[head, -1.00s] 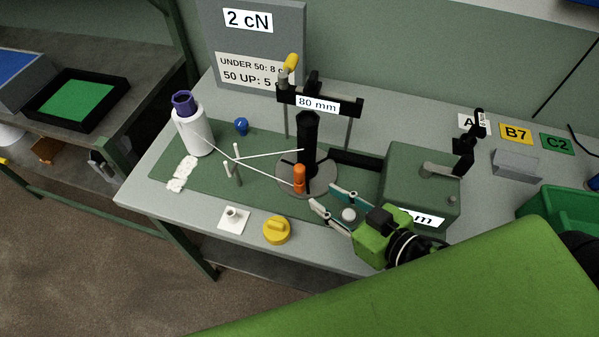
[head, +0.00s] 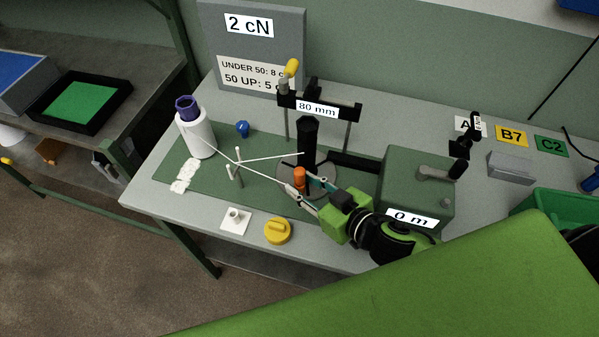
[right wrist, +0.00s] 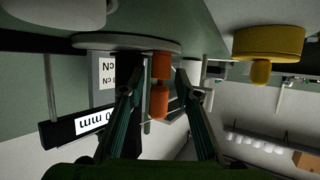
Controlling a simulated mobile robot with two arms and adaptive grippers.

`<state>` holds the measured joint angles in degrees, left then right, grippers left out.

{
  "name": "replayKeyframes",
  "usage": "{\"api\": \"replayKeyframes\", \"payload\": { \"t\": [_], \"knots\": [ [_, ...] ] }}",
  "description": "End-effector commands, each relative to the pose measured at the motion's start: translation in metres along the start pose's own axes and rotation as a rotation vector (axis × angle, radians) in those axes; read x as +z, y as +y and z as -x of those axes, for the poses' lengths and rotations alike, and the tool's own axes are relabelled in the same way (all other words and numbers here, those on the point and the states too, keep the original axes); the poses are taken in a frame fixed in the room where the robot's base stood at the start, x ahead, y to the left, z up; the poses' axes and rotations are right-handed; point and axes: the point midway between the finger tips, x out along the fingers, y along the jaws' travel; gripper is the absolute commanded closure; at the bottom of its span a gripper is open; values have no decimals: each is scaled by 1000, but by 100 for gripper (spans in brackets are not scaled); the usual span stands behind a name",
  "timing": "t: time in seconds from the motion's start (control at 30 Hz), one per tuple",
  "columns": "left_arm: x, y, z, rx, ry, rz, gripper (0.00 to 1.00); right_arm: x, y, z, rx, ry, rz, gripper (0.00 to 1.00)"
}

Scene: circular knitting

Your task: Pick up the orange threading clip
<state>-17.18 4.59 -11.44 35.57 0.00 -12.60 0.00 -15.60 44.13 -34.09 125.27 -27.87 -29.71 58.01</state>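The orange threading clip (head: 299,176) stands upright on the round grey base plate, beside the black central post (head: 307,143). In the right wrist view the clip (right wrist: 160,88) sits between the two fingers of my right gripper (right wrist: 162,92), with gaps visible on both sides. My right gripper (head: 306,188) is open around the clip's height, its fingertips reaching it from the right front. White yarn runs from the white cone (head: 197,135) past the thin guide posts (head: 233,168) to near the clip. My left gripper does not show.
A yellow knob-like piece (head: 278,231) and a white square piece (head: 235,221) lie near the table's front edge. A green machine box (head: 415,180) stands right of the post. A blue piece (head: 243,129) lies behind.

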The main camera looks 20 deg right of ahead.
Motion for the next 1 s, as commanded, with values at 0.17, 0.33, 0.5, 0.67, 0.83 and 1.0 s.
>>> {"api": "replayKeyframes", "payload": {
  "t": [0.17,0.33,0.5,0.67,0.83,1.0],
  "knots": [
    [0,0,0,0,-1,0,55,1,0,-2,0,-1,0,70],
    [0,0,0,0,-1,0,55,1,0,-2,0,-1,0,91],
    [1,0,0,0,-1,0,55,0,0,-2,0,0,1,96],
    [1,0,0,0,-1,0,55,0,0,-2,0,0,1,96],
    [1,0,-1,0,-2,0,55,-6,0,1,0,2,2,96],
    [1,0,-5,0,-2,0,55,-24,0,8,-1,5,1,96]
  ]
}}
